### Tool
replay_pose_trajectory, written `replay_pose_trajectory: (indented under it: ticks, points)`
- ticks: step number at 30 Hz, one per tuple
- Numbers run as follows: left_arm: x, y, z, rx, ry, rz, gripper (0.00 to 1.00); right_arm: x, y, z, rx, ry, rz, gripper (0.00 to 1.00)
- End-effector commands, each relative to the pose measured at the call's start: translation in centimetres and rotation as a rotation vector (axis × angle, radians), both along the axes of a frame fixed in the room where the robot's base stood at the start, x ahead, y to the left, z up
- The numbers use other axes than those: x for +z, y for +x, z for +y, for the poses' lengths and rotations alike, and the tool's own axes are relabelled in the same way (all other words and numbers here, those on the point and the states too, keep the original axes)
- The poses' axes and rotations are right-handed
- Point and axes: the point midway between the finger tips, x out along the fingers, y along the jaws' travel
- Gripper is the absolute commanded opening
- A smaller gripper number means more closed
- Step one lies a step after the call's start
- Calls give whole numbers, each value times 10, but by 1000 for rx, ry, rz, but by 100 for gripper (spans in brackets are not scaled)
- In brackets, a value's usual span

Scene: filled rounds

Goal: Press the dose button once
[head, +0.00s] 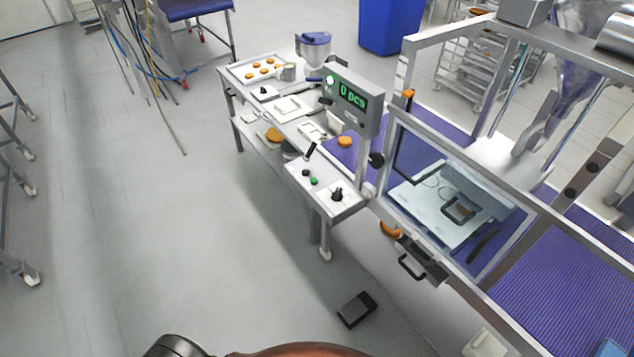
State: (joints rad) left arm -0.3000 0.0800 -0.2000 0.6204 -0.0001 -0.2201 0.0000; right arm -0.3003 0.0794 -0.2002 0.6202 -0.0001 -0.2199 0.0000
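A small control panel (325,187) stands at the near end of the side table. It carries a green button (314,181), a dark button (305,172), a black knob (337,195) and a black lever (311,151). I cannot read any label, so I cannot tell for sure which one is the dose button. A grey display box (353,98) above the panel reads "0 pcs" in green, with a bright round spot on its left end. Neither of my grippers is in view.
A machine frame with a clear guard (455,195) and purple conveyor (570,275) fills the right. A side table (235,82) holds orange-brown rounds and a hopper (313,45). A dark box (356,308) lies on the floor.

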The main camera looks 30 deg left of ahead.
Motion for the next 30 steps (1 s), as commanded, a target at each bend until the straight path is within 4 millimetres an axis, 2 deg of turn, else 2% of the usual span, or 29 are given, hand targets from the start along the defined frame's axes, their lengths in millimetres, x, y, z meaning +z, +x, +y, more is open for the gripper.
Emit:
replay_pose_trajectory:
  ticks: [11, 27, 30]
  points:
    - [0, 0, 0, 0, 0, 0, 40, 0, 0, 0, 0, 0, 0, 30]
    - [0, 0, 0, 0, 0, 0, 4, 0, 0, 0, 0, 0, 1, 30]
    - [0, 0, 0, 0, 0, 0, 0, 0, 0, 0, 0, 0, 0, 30]
